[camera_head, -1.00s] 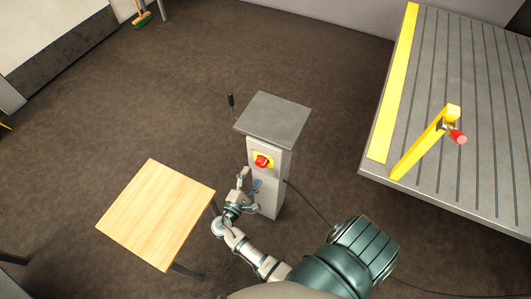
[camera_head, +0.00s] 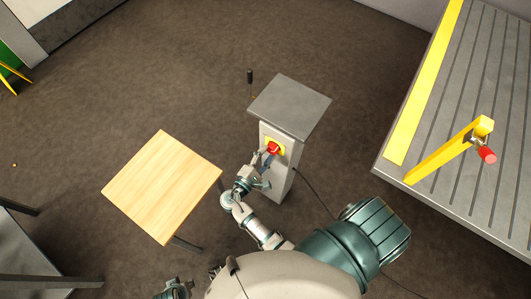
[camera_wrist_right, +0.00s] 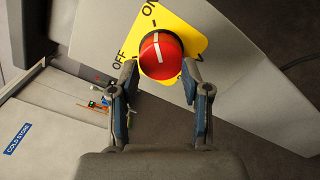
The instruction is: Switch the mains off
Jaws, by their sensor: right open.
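The mains switch is a red round knob (camera_wrist_right: 161,55) with a white mark, on a yellow plate (camera_wrist_right: 186,22) lettered ON and OFF. Its white mark points toward the ON lettering. In the head view the red knob (camera_head: 273,148) sits near the top of a grey pedestal (camera_head: 281,178). My right gripper (camera_head: 263,160) is just in front of the knob. In the right wrist view the open fingers (camera_wrist_right: 160,76) stand on either side of the knob's lower part; whether they touch it I cannot tell. Parts of my left arm (camera_head: 175,289) show at the bottom edge; its jaws are unclear.
A wooden-topped table (camera_head: 162,187) stands left of the pedestal. A grey slatted platform (camera_head: 459,130) with a yellow edge and a yellow arm (camera_head: 445,156) is at right. A cable (camera_head: 316,191) runs from the pedestal. A grey table (camera_head: 30,255) is at lower left.

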